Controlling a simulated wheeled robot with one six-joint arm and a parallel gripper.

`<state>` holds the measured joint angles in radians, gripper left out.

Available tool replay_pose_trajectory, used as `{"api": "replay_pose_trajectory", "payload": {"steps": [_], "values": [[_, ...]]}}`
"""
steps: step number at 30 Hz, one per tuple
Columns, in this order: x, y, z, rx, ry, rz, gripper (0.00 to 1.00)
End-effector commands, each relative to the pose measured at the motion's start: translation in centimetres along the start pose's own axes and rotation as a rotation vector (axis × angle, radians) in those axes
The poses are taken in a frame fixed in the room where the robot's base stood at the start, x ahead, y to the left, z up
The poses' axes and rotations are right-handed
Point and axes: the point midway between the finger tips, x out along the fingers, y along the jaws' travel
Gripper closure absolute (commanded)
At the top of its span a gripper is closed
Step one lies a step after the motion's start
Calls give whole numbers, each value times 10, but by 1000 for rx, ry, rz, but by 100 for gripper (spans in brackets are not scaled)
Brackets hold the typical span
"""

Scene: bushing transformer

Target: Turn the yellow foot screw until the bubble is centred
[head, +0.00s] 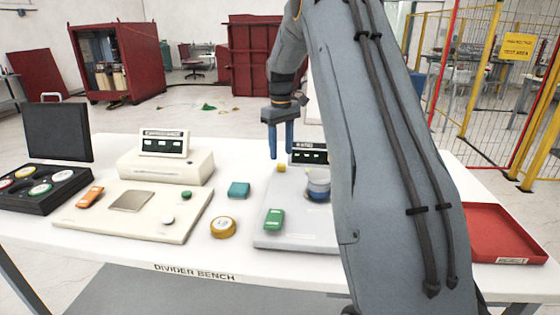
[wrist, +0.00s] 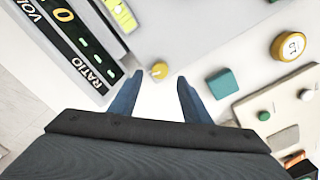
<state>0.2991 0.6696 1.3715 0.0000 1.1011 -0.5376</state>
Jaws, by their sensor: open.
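The small yellow foot screw (head: 281,168) sits at the back left corner of the grey instrument on the bench. In the wrist view the yellow foot screw (wrist: 158,70) shows just beyond and between the fingertips. My gripper (head: 281,154) points down above it, with two blue fingers apart and nothing between them. The wrist view shows my gripper (wrist: 160,79) open, with a finger on either side of the screw. A yellow-green level vial (wrist: 121,14) is partly cut off at the top of the wrist view; I cannot tell where its bubble lies.
A display unit (head: 310,154) stands close behind the screw. A teal block (head: 239,189) and a brass disc (head: 223,227) lie to its left. A red tray (head: 508,235) is at right.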

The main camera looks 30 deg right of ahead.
Motion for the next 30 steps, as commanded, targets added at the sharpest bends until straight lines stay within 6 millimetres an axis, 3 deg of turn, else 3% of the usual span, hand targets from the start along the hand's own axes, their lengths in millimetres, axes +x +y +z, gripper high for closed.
{"api": "replay_pose_trajectory", "payload": {"steps": [9,20,27,30], "values": [[41,-2,0,-2,-1,-1,57],[49,-2,-1,-4,1,0,57],[49,-2,-1,-4,1,1,94],[48,-2,-1,-3,1,1,98]]}}
